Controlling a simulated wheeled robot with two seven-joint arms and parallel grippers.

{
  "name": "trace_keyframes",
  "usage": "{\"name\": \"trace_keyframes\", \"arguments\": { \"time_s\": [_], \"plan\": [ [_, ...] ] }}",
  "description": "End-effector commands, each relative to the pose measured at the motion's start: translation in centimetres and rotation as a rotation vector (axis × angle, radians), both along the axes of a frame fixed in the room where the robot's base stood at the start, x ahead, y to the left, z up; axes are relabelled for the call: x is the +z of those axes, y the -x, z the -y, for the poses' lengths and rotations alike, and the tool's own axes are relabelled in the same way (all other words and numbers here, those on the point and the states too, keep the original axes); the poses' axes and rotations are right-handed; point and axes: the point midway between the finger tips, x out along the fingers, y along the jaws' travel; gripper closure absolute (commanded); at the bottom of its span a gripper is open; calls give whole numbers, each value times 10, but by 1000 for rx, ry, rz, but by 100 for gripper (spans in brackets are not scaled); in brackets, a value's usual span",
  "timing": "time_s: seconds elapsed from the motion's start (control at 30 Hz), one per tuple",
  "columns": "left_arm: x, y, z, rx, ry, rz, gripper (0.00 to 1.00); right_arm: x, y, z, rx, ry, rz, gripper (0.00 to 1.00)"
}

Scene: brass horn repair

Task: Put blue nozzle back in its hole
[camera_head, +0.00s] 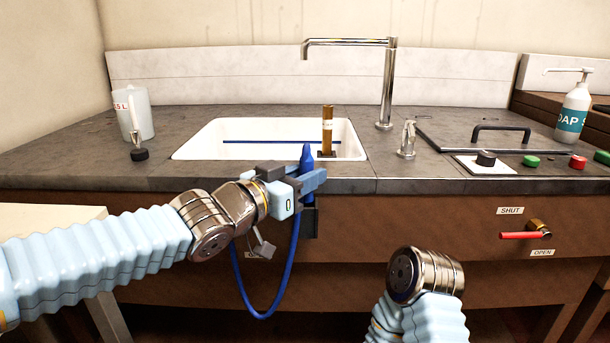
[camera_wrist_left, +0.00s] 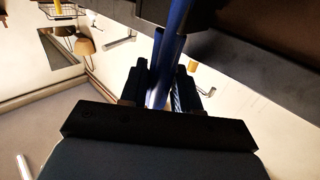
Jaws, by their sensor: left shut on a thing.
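The blue nozzle (camera_head: 307,158) stands about upright at the counter's front edge, its tapered tip pointing up. My left gripper (camera_head: 312,180) is shut around it; in the left wrist view the blue shaft (camera_wrist_left: 163,70) lies between the two dark fingers (camera_wrist_left: 164,82). A blue hose (camera_head: 262,314) hangs in a loop below the gripper. A dark bracket (camera_head: 309,222) shows on the cabinet front just below the gripper. Its hole is hidden, and I cannot tell whether the nozzle's lower end is in it. My right wrist shows at lower right, but its gripper does not.
The white sink (camera_head: 190,150) lies behind the nozzle, with a blue rod (camera_head: 262,142) across it and a brown upright piece (camera_head: 327,125). A tap (camera_head: 386,85) rises behind. A jug (camera_head: 136,115) stands left; knobs and a soap bottle (camera_head: 573,112) are right. A red valve handle (camera_head: 525,235) is on the front.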

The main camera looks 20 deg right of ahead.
Motion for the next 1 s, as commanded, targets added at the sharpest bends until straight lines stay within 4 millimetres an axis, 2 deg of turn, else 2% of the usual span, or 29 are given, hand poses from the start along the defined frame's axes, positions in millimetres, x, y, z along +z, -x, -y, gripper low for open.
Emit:
{"name": "trace_keyframes", "arguments": {
  "time_s": [0.4, 0.43, 0.6, 1.0],
  "plan": [
    [-12, 0, 0, 0, 1, -1, 100, -11, 0, 0, 0, 0, 0, 57],
    [-10, 0, 0, 0, 1, -1, 64, -9, 0, 0, 0, 0, 0, 57],
    [-11, -1, 0, 1, -1, -2, 39, -9, 0, 0, 0, 0, 0, 57],
    [-13, -4, -3, 9, -4, -5, 39, -9, -1, 1, -2, 1, 1, 57]
  ]
}}
